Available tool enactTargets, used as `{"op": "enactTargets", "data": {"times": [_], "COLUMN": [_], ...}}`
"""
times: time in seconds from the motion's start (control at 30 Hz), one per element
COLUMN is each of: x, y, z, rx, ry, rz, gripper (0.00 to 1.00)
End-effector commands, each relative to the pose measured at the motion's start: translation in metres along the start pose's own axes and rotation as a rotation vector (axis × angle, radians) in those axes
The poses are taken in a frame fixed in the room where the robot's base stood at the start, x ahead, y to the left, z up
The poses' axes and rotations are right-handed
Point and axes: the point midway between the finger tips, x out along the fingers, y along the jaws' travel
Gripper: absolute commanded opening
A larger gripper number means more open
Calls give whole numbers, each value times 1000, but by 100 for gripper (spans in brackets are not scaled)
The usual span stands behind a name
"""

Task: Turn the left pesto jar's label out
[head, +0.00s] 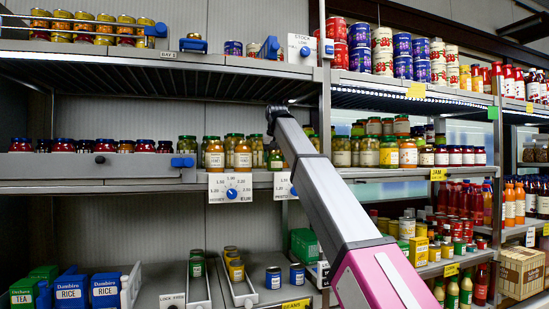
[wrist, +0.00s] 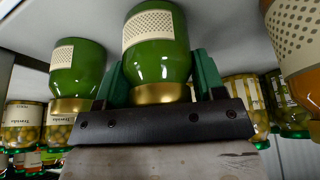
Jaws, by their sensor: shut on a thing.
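A green pesto jar with a gold lid (wrist: 155,55) stands between my gripper's two green fingers (wrist: 161,80) in the wrist view, which shows the shelf upside down. My gripper is shut on it. A cream dotted patch on the jar partly faces the wrist camera; no name is readable on it. A second green jar (wrist: 78,70), also with a dotted patch, stands apart on the picture's left. In the head view, a green jar (head: 276,160) shows beside my arm on the middle shelf; my arm hides my fingers.
Olive jars with printed labels (wrist: 20,125) stand beyond the second green jar. A large orange-brown jar (wrist: 300,45) is close on the right of the wrist view. In the head view, a yellow jar (head: 243,157) stands left of the green one, above a price dial (head: 231,188). The upper shelf (head: 180,72) hangs above.

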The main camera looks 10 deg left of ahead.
Motion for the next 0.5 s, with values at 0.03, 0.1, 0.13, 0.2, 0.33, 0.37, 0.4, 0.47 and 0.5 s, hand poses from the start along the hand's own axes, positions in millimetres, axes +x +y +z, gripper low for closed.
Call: {"op": "enactTargets", "data": {"times": [0.03,0.1,0.13,0.2,0.33,0.37,0.4,0.47,0.5], "x": [0,0,0,0,0,0,0,0,0], "y": [0,0,0,0,0,0,0,0,0], "z": [0,0,0,0,0,0,0,0,0], "rx": [-1,-1,-1,-1,-2,-2,-2,-2,-2], "ry": [1,1,1,1,0,0,0,0,-1], "rz": [0,-1,-1,-1,-1,-1,-1,-1,-1], "gripper": [28,28,28,73,93,93,93,93,93]}}
